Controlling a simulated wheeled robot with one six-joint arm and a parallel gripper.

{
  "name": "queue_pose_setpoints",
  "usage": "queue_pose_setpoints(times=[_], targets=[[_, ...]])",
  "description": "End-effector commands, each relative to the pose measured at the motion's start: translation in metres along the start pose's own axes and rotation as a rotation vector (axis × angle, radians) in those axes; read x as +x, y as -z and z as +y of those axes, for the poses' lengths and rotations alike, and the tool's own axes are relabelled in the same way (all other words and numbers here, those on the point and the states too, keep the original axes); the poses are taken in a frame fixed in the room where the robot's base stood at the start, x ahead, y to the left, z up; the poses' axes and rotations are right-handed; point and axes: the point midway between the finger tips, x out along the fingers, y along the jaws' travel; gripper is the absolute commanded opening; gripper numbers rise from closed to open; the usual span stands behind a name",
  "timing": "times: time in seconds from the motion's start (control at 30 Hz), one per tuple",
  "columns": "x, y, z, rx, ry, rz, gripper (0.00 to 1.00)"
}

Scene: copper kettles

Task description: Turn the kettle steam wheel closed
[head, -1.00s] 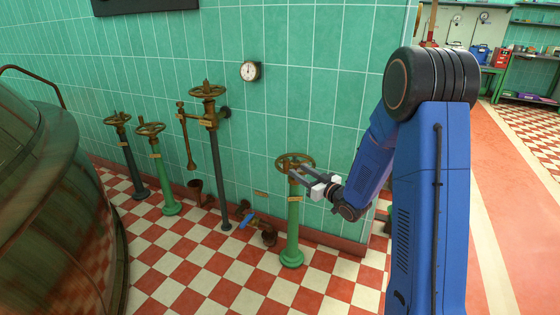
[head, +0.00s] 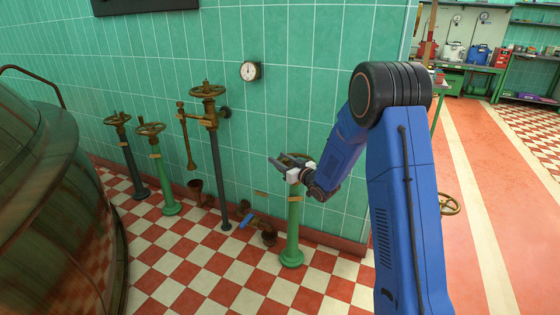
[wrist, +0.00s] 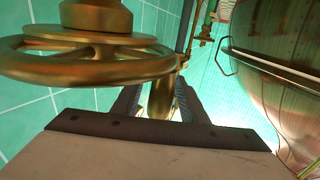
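A brass handwheel (head: 297,157) tops the nearest green post (head: 291,235) by the tiled wall. My gripper (head: 275,163) is at this wheel, with its fingers pointing left across its near side and hiding part of it. In the wrist view the wheel (wrist: 85,68) fills the upper left, very close to the gripper. The two dark fingers (wrist: 158,88) stand apart below and beyond its rim, with brass showing between them. I cannot tell whether they touch it. No readable label shows which wheel is the kettle's. The large kettle (head: 50,190) stands at the left.
Other brass handwheels stand on posts to the left: a tall dark one (head: 207,91), a green one (head: 150,128) and a dark one (head: 117,118). A blue-handled valve (head: 246,220) sits low beside the near post. A gauge (head: 250,71) is on the wall. Checkered floor lies clear in front.

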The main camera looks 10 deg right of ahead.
Motion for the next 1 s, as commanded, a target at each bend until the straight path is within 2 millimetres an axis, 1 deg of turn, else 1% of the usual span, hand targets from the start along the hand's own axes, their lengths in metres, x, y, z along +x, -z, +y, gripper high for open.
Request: queue_pose_setpoints(times=[0.17,0.2,0.27,0.3,0.33,0.37,0.77,1.0], targets=[[0.000,0.000,0.000,0.000,0.000,0.000,0.39],[0.000,0.000,0.000,0.000,0.000,0.000,0.35],[0.000,0.000,0.000,0.000,0.000,0.000,0.20],[0.000,0.000,0.000,0.000,0.000,0.000,0.11],[0.000,0.000,0.000,0.000,0.000,0.000,0.04],[0.000,0.000,0.000,0.000,0.000,0.000,0.00],[0.003,0.000,-0.001,0.000,-0.038,0.000,0.00],[0.013,0.000,0.000,0.002,-0.156,-0.001,0.00]])
